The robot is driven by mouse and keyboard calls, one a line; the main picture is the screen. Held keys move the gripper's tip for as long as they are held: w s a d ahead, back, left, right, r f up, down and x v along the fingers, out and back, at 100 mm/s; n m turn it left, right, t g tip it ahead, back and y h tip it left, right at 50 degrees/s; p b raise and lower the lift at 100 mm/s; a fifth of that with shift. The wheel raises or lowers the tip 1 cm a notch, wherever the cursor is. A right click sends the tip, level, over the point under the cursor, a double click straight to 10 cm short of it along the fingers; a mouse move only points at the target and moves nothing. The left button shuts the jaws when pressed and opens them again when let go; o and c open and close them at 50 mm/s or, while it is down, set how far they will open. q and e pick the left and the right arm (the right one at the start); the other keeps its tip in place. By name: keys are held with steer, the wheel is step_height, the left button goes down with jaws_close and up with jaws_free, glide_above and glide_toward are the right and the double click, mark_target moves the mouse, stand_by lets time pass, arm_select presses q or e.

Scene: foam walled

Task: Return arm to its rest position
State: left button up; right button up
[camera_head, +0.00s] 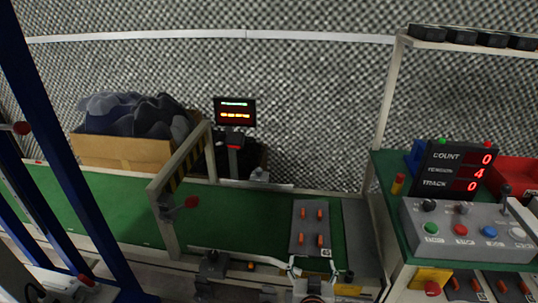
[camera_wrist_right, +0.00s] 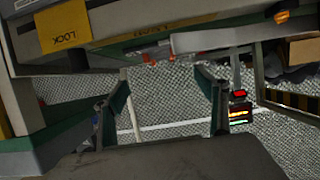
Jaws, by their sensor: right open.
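My right gripper (camera_head: 308,268) is at the bottom centre of the head view, in front of the near edge of the green conveyor belt (camera_head: 105,208). In the right wrist view the right gripper (camera_wrist_right: 161,74) has its two fingers spread apart with nothing between them. The grey plate (camera_head: 298,240) with several orange pieces lies on the belt just beyond this gripper. My left gripper does not show in either view.
A striped gate frame (camera_head: 168,220) spans the belt. Behind are a cardboard box (camera_head: 120,153) of dark cloth and a small display (camera_head: 235,112). At right stand a control box (camera_head: 470,228) with coloured buttons and a counter display (camera_head: 458,171). Blue posts (camera_head: 72,160) rise at left.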

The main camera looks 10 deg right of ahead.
steer(key=s+r+t+y+p, duration=0.1)
steer(key=s+r+t+p, duration=0.3)
steer(key=r, duration=0.9)
steer(key=s+a+r+n+t+y+p, duration=0.1)
steer(key=s+a+r+n+y+p, duration=0.35)
steer(key=s, duration=0.35)
arm_select(q)
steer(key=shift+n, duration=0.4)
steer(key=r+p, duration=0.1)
steer(key=p, duration=0.1)
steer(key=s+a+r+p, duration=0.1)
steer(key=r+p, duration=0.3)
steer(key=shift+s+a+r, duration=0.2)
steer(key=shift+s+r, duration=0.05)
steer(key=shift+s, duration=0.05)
arm_select(e)
steer(key=s+d+f+n+g, duration=0.1)
steer(key=s+f, duration=0.4)
steer(key=s, duration=0.5)
steer(key=s+d+f+n+g, duration=0.2)
steer(key=s+d+f+g, duration=0.2)
steer(key=s, duration=0.7)
steer(key=f+g+y, duration=0.1)
steer(key=g, duration=0.1)
steer(key=shift+g, duration=0.3)
